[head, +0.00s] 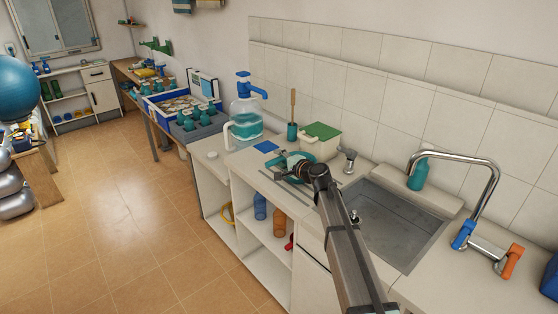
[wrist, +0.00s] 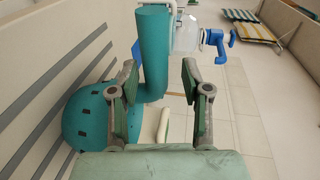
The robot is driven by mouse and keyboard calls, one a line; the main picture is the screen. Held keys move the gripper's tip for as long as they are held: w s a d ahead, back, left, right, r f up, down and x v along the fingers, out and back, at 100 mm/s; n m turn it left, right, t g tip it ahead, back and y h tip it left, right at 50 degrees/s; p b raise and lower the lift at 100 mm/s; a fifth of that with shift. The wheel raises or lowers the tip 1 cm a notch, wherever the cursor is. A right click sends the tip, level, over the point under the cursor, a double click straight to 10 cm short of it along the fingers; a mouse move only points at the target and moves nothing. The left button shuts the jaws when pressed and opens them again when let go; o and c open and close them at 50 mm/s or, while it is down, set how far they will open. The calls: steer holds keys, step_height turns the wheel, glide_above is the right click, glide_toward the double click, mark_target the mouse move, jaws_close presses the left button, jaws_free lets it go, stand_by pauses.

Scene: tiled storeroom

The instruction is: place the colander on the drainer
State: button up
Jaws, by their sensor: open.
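The teal colander (head: 298,160) is at the worktop left of the sink in the head view, partly hidden by my arm. In the wrist view its slotted bowl (wrist: 88,135) is at the lower left and its thick handle (wrist: 153,50) runs up the picture. My gripper (wrist: 160,72) is open, with one finger on each side of the handle; I cannot tell whether either touches it. In the head view my gripper (head: 311,172) is over the colander. Grey strips, apparently the drainer (head: 290,188), lie in the worktop beside it. Whether the bowl rests on them is unclear.
The sink (head: 395,225) with a tall tap (head: 480,170) is to the right. A green-lidded box (head: 320,140), a brush in a teal cup (head: 292,131) and a blue-pump water bottle (head: 245,115) stand behind and left. A blue cloth (head: 266,147) lies nearby.

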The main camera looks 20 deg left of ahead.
steer(key=b+v, duration=0.2)
steer(key=v, duration=0.9)
steer(key=shift+f, duration=0.1)
